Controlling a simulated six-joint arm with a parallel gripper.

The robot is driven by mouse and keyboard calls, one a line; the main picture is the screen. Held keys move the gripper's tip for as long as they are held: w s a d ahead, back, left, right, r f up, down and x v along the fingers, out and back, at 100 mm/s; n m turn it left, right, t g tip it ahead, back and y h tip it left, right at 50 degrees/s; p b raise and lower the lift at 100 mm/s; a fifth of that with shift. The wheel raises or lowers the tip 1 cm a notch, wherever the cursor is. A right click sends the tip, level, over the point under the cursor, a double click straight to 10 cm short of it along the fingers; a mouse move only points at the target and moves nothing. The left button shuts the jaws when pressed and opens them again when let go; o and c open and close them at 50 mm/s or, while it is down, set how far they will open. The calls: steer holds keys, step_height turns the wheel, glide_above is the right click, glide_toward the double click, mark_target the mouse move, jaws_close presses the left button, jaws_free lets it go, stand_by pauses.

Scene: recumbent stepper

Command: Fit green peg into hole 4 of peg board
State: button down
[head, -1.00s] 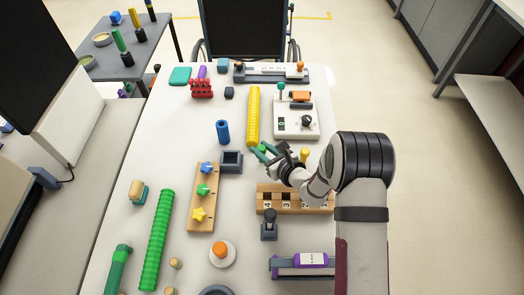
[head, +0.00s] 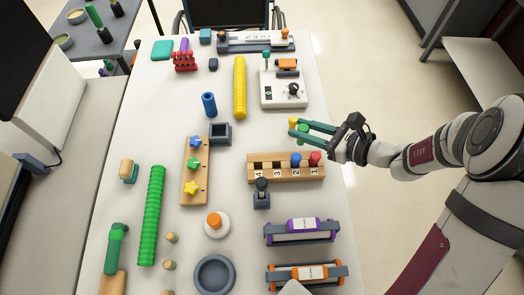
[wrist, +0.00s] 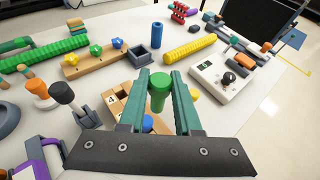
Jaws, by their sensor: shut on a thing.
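My gripper (head: 301,131) is shut on the green peg (head: 303,133) above the table, just beyond the right part of the peg board (head: 252,171). In the wrist view the green peg (wrist: 159,88) stands roughly upright between the two green fingers. The wooden board has labels 4, 3, 2, 1 from left to right in the head view. Holes 4 and 3 look empty. A blue peg (head: 296,159) is in hole 2 and a red peg (head: 315,158) in hole 1. In the wrist view the fingers partly hide the board (wrist: 118,108).
A yellow peg (head: 293,121) is close to my fingertips. A dark upright handle (head: 262,187) stands in front of the board. The shape board (head: 190,182) lies left, the control box (head: 272,98) behind. Table is clear between the yellow ribbed bar (head: 239,90) and the board.

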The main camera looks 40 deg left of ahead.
steer(key=s+d+n+g, duration=0.1)
steer(key=s+d+g, duration=0.1)
steer(key=s+d, duration=0.1)
steer(key=shift+h, duration=0.3)
steer(key=shift+s+a+f, duration=0.9)
steer(key=shift+a+f, duration=0.65)
steer(key=shift+f, duration=0.25)
steer(key=shift+s+a+f, duration=0.95)
steer(key=shift+a+f, duration=0.65)
steer(key=shift+f, duration=0.15)
steer(key=shift+s+a+f, duration=0.9)
steer(key=shift+a+f, duration=0.65)
steer(key=shift+f, duration=0.25)
steer(key=c, duration=0.6)
jaws_free()
steer(key=shift+f, duration=0.15)
